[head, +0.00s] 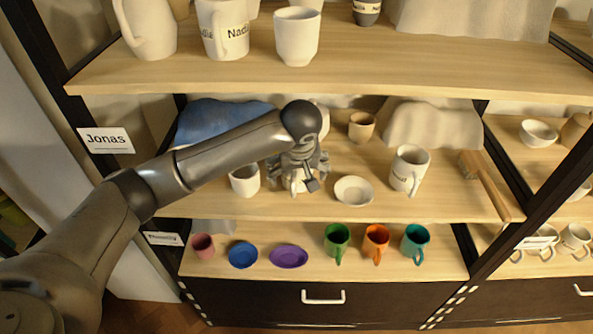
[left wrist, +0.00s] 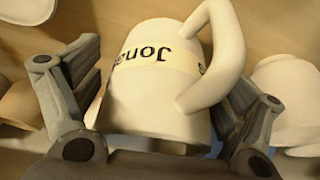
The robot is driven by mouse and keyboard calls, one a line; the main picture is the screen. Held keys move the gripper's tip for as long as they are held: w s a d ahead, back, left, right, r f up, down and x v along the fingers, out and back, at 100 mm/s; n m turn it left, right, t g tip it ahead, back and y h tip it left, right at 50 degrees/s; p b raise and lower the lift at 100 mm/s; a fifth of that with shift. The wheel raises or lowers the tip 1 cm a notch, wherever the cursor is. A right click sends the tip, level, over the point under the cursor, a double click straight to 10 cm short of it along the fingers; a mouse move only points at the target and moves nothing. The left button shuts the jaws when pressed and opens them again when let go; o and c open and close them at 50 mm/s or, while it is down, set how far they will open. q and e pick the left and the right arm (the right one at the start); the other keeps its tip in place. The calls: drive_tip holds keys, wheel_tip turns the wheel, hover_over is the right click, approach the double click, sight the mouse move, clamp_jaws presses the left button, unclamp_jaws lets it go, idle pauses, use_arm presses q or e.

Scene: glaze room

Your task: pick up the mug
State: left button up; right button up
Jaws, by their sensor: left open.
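A white mug (left wrist: 165,95) with a "Jonas" label band and a large handle fills the middle of the left wrist view, where it appears upside down. My left gripper (left wrist: 168,85) is open, with one finger on each side of the mug's body. I cannot tell whether the fingers touch it. In the head view my left gripper (head: 298,178) is over the middle shelf and hides most of this mug. Another white mug with a label (head: 409,170) stands to the right on the same shelf. My right gripper is not in view.
On the middle shelf (head: 400,207), a white cup (head: 244,180) stands left of the gripper and a shallow bowl (head: 354,190) right of it. A blue cloth (head: 205,120) lies behind. The upper shelf (head: 170,72) overhangs. Coloured mugs stand below.

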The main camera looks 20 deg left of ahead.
use_arm(q)
drive_tip(key=shift+c, duration=0.4)
drive_tip(key=c, duration=1.1)
drive_tip(key=shift+o, duration=0.2)
drive_tip(key=shift+r, duration=0.1)
